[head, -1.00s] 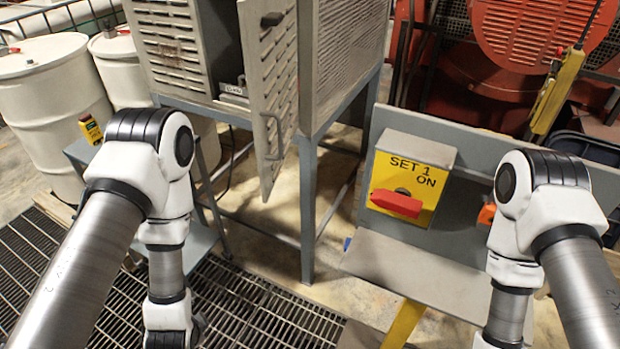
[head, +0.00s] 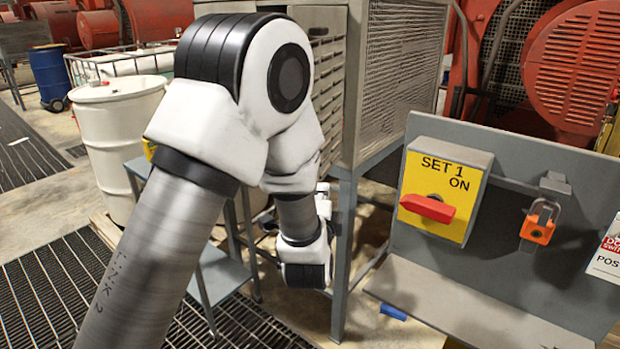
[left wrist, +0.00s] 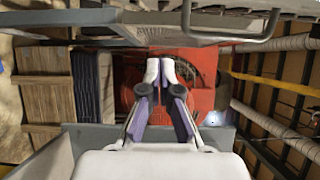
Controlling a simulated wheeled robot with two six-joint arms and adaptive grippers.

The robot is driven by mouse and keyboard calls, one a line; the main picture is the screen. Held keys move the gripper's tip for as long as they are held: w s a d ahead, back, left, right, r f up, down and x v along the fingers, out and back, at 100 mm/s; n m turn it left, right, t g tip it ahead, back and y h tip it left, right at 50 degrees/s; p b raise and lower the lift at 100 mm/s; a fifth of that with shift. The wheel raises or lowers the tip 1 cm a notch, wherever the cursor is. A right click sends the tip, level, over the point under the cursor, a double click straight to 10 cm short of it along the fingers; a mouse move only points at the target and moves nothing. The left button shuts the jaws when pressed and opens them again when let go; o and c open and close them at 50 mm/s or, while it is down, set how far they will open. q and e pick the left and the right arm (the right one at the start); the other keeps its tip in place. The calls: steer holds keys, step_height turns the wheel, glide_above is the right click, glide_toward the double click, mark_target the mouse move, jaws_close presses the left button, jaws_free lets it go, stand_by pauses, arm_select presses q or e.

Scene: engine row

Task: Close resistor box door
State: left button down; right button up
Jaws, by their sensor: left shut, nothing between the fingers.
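The resistor box (head: 405,75) is a grey cabinet with mesh sides on a blue-grey stand. A slatted grey panel at its front corner looks like the door (head: 329,85); my left arm covers much of it, so its angle is hard to tell. In the left wrist view, a grey panel with a bar handle, apparently the door (left wrist: 205,32), spans the top. My left gripper (left wrist: 160,66) is shut and empty, its fingertips near that panel's lower edge; contact cannot be told. In the head view, my arm mostly hides that gripper. My right gripper is out of view.
A grey switch panel (head: 540,265) with a yellow SET 1 switch box (head: 446,190) and red handle stands at the right. A white drum (head: 118,140) is at the left. A small low table (head: 222,280) stands below my left arm. Floor grating (head: 60,290) lies front left.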

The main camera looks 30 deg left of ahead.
arm_select(q)
steer(key=w+a+p, duration=0.2)
steer(key=w+a, duration=0.2)
steer(key=a, duration=0.2)
steer(key=shift+a+f, duration=0.2)
steer(key=shift+a, duration=0.05)
